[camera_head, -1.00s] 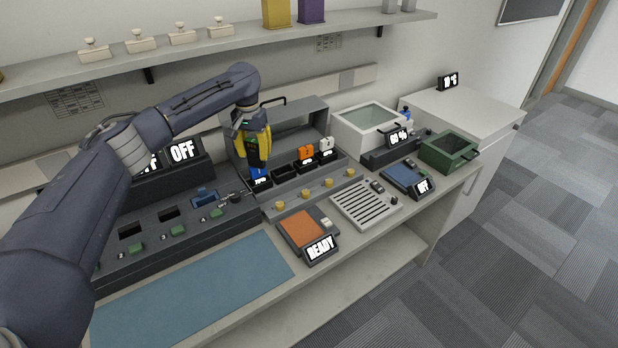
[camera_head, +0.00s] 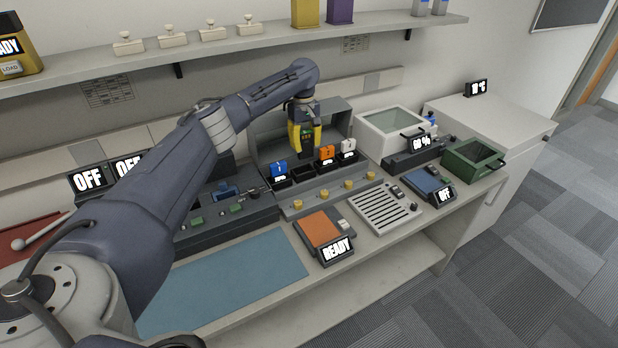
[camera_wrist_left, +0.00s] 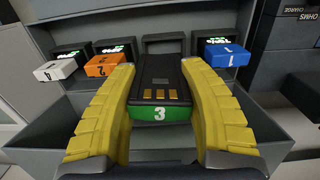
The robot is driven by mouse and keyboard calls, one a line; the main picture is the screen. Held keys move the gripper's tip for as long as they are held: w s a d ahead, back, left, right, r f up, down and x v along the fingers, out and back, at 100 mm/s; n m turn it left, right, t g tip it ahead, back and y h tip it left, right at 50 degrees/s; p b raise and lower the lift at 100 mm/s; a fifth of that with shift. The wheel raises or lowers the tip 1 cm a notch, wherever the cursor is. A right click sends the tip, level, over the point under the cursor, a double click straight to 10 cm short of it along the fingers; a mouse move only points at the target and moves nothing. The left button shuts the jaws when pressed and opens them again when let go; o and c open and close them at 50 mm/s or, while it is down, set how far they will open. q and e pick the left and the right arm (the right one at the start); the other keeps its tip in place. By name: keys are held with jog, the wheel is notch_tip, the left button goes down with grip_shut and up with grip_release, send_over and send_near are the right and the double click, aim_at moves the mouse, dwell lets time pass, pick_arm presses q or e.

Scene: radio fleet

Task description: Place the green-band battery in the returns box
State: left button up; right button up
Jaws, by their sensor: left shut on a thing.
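The green-band battery (camera_wrist_left: 160,90) is a black block with a green end marked 3. My left gripper (camera_wrist_left: 162,105) has its yellow fingers shut on its sides in the left wrist view. In the head view, the left gripper (camera_head: 304,140) is over the grey charger rack (camera_head: 310,185), with the dark battery (camera_head: 306,144) hanging between its fingers above an empty slot. I cannot tell which box is the returns box; a green open box (camera_head: 472,160) and a larger white open box (camera_head: 388,130) stand to the right. My right gripper is not in view.
Blue (camera_head: 279,169), orange (camera_head: 326,154) and white (camera_head: 348,147) batteries sit in the rack beside the empty slot. A READY scale-like device (camera_head: 323,232), a slotted tray (camera_head: 377,208) and a blue pad device (camera_head: 427,184) lie in front. A blue mat (camera_head: 225,280) is clear.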

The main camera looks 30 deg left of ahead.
pick_arm(q)
jog(key=shift+r+n, duration=0.15)
jog(key=shift+n, duration=0.15)
jog(key=shift+a+r, duration=0.1)
jog(key=shift+a, duration=0.05)
jog(key=shift+a+f+n, duration=0.2)
jog(key=shift+n, duration=0.1)
jog(key=shift+a+f, duration=0.1)
jog(key=shift+f, duration=4.55)
jog(key=shift+f, duration=0.1)
jog(key=o, duration=1.4)
jog(key=shift+c, duration=0.2)
notch_tip(320, 180, up, 12)
jog(key=shift+r, duration=0.1)
